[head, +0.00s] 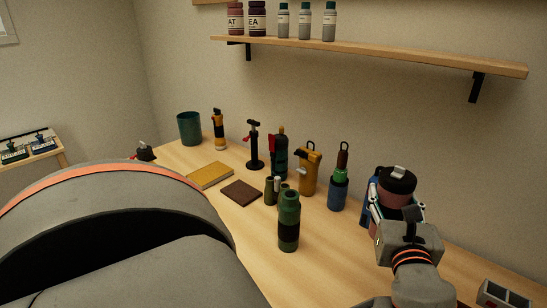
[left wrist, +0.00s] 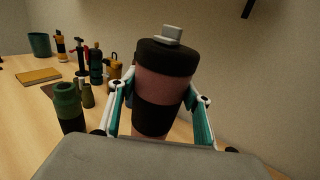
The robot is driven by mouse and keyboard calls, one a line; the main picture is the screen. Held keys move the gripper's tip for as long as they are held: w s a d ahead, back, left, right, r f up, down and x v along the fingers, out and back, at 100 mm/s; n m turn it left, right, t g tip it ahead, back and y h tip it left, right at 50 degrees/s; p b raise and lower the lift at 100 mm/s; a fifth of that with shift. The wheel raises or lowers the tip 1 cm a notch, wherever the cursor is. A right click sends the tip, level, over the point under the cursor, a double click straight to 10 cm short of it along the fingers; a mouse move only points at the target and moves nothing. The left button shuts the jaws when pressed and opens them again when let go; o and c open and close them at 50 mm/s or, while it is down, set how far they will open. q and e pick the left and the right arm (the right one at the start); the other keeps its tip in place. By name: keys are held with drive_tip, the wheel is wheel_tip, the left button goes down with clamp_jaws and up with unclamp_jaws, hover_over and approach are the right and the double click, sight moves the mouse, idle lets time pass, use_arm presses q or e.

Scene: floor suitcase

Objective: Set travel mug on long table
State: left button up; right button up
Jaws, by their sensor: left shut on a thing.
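The travel mug (head: 396,192) has a black lid with a grey tab, a dusty-red body and a dark lower band. It also shows upright and close up in the left wrist view (left wrist: 166,78). My left gripper (head: 398,208) is shut on the mug, with a teal-padded finger on each side of it in the left wrist view (left wrist: 160,108). The long table (head: 335,270) is light wood and runs along the wall. The mug is over its right part; its base is largely hidden, so I cannot tell whether it touches the top. My right gripper is not in view.
A green bottle (head: 289,220), a blue-green bottle (head: 338,190) and a yellow flask (head: 309,170) stand left of the mug. A yellow book (head: 210,175) lies further left. A grey box (head: 502,297) is at lower right. A shelf (head: 370,54) hangs above.

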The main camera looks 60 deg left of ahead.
use_arm(q)
drive_tip(key=s+a, duration=0.1)
drive_tip(key=s+a+f, duration=0.1)
drive_tip(key=s, duration=0.1)
drive_tip(key=shift+f+n+g+y, duration=0.1)
drive_tip(key=shift+n+g+y, duration=0.2)
drive_tip(key=shift+g, duration=0.1)
wheel_tip(320, 180, down, 20)
drive_tip(key=b, duration=0.4)
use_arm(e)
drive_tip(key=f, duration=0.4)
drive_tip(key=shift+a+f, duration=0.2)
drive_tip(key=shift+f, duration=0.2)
use_arm(q)
drive_tip(key=shift+d, duration=0.1)
drive_tip(key=o, duration=1.3)
drive_tip(key=shift+f, duration=0.1)
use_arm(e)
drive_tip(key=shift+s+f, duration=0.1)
use_arm(q)
drive_tip(key=shift+w, duration=0.1)
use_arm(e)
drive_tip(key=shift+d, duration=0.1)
